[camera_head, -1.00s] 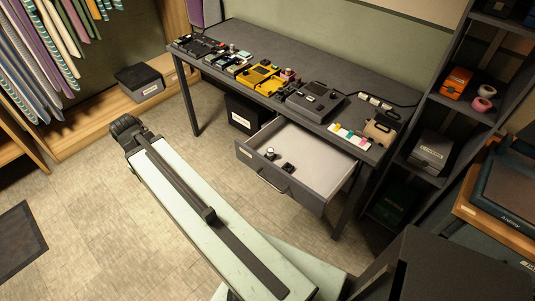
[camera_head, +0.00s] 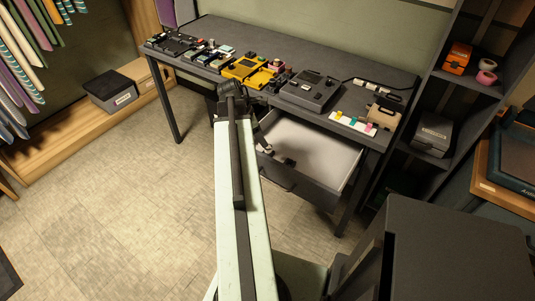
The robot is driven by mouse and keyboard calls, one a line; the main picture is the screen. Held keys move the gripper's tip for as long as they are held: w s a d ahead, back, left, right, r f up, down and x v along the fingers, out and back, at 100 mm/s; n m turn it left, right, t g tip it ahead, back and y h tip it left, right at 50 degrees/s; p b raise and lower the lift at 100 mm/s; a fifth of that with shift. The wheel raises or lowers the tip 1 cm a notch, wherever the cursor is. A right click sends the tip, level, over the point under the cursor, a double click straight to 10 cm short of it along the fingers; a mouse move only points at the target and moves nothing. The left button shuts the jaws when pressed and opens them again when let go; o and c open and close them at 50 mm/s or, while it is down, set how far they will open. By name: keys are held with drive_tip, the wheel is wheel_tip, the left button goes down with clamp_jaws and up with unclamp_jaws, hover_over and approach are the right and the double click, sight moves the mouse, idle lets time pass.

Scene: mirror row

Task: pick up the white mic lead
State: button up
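I cannot make out a white mic lead for certain. On the right end of the dark desk (camera_head: 345,62), a dark cable (camera_head: 393,97) lies near a small pale strip (camera_head: 370,86); I cannot tell whether either is part of a lead.
The desk holds a yellow device (camera_head: 243,68), a grey machine (camera_head: 311,91), a white strip with coloured tabs (camera_head: 353,124) and a tan case (camera_head: 384,115). A dark shelf (camera_head: 432,132) stands right. A grey box (camera_head: 112,92) sits left. The floor at left is clear.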

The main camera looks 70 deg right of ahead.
sight(268, 151)
drive_tip(key=b+x, duration=0.1)
drive_tip(key=x, duration=0.1)
drive_tip(key=b+x, duration=0.4)
drive_tip(key=shift+s+a+f, duration=0.25)
drive_tip(key=shift+a, duration=0.1)
drive_tip(key=shift+r, duration=0.2)
clamp_jaws()
